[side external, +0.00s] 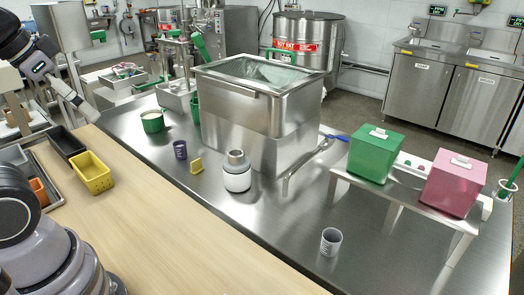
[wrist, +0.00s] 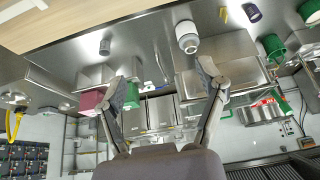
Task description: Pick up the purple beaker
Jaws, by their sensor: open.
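The purple beaker (side external: 180,149) is a small dark purple cup standing upright on the steel table, left of the large steel tank. In the wrist view, where the scene appears upside down, the purple beaker (wrist: 252,12) is at the top edge, right of centre. My gripper (wrist: 162,72) is open, with two separated grey fingers and nothing between them. It is well away from the beaker. In the side view only parts of my arm show at the left edge, and the jaw opening is not clear there.
A small yellow block (side external: 196,166) and a white-and-grey jar (side external: 237,172) stand right of the beaker. A green mug (side external: 152,121) is behind it, and the steel tank (side external: 225,115) to the right. A grey ribbed cup (side external: 331,241) stands at front. A yellow bin (side external: 92,173) is left.

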